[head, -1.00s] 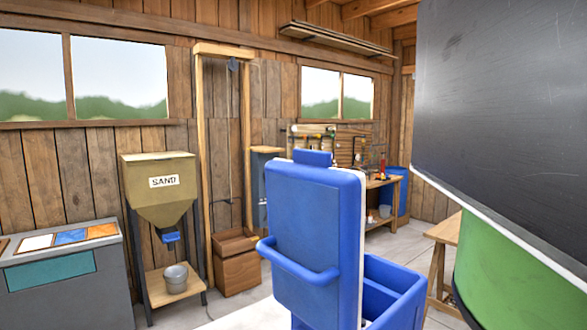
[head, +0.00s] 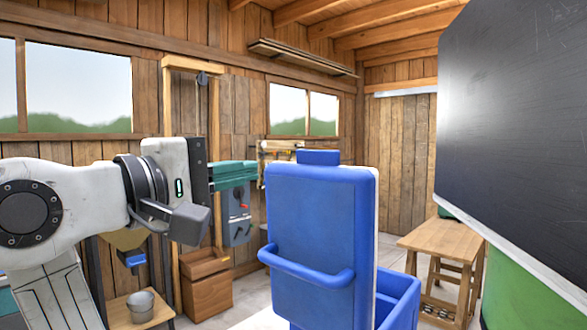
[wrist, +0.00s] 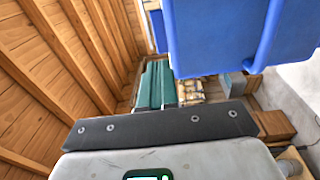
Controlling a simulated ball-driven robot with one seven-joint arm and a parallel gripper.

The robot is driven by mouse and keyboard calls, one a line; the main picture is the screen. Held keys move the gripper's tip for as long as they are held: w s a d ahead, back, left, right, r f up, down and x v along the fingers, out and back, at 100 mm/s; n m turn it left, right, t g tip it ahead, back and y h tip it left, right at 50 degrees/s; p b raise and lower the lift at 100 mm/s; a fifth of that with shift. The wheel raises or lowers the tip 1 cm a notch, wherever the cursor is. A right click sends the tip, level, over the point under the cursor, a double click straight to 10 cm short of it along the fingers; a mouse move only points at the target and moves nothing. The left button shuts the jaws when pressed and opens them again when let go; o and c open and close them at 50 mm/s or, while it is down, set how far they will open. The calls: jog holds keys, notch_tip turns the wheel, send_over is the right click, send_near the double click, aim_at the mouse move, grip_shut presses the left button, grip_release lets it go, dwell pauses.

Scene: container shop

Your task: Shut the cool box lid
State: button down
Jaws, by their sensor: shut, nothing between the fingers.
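The blue cool box lid (head: 318,230) stands upright, open, with a bar handle (head: 308,268) across its lower part. Part of the blue cool box body (head: 402,302) shows below and right of the lid; the rest is hidden behind it or cut off. My gripper (head: 252,172) has teal fingers, shut and empty, just left of the lid's upper part in the head view. In the wrist view my gripper (wrist: 154,88) points away, and the blue lid (wrist: 215,35) fills the upper right beside it. I see no clear contact with the lid.
A large dark board (head: 510,120) over a green drum (head: 530,265) stands close on the right. A wooden trestle table (head: 452,243) is behind the box. A wooden crate (head: 206,285) and a metal bucket (head: 140,306) are at the left.

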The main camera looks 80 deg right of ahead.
aim_at(317, 157)
jog(key=p+x, duration=0.3)
jog(key=x, duration=1.1)
jog(key=shift+a, duration=0.1)
jog(key=shift+r, duration=0.1)
